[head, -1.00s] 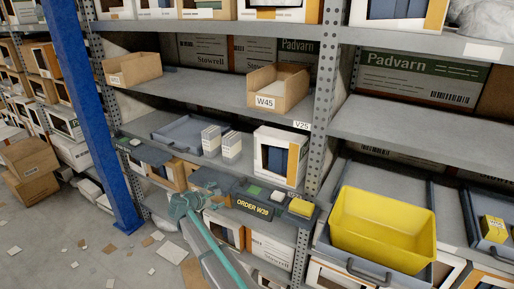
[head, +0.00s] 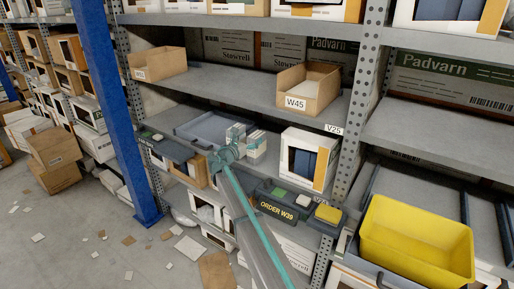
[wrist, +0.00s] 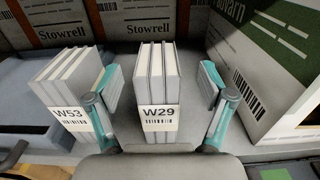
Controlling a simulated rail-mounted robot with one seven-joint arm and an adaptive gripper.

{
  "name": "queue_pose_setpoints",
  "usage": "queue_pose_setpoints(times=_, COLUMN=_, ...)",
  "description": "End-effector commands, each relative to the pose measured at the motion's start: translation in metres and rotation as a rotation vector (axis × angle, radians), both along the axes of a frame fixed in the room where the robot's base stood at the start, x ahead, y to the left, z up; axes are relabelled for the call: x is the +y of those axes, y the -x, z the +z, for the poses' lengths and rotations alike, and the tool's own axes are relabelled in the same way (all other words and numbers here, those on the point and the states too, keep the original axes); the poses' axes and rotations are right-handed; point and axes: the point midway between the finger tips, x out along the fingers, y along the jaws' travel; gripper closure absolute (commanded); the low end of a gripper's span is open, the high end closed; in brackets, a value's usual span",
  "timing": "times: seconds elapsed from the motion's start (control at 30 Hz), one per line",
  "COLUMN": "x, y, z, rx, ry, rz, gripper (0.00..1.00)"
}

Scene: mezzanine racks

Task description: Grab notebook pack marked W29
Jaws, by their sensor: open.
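The notebook pack marked W29 (wrist: 158,120) stands upright in the wrist view, several grey-covered books held by a white label band. It also shows small in the head view (head: 257,146), partly hidden by its neighbour and my arm. My gripper (wrist: 157,90) is open, with one teal-padded finger on each side of the W29 pack and a gap visible on the right. The left finger is between W29 and the pack marked W53 (wrist: 68,118), overlapping W53's edge in view. In the head view my gripper (head: 224,157) is in front of the packs.
A large Padvarn box (wrist: 265,60) stands close right of W29. Stowrell boxes (wrist: 140,18) stand behind. A grey-blue tray (head: 208,128) lies left of the packs, and a white box with dark contents (head: 309,158) stands right. The shelf with the W45 bin (head: 307,90) is above.

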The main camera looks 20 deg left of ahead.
Motion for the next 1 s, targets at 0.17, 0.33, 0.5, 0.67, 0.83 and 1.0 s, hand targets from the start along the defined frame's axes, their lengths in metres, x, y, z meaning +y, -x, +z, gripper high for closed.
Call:
queue_pose_setpoints(times=0.17, x=0.000, y=-0.011, z=0.000, rx=0.000, ry=0.000, rz=0.001, gripper=0.19)
queue_pose_setpoints(times=0.33, x=-0.002, y=-0.034, z=-0.003, rx=0.001, ry=0.002, rz=0.000, gripper=0.19)
queue_pose_setpoints(times=0.5, x=-0.006, y=-0.051, z=-0.004, rx=0.001, ry=0.000, rz=0.001, gripper=0.19)
queue_pose_setpoints(times=0.67, x=-0.007, y=-0.053, z=-0.005, rx=0.001, ry=-0.001, rz=0.002, gripper=0.19)
queue_pose_setpoints(times=0.83, x=-0.008, y=-0.053, z=-0.005, rx=0.001, ry=-0.001, rz=0.001, gripper=0.30)
queue_pose_setpoints(times=1.0, x=-0.008, y=-0.053, z=-0.005, rx=0.001, ry=-0.001, rz=0.001, gripper=0.59)
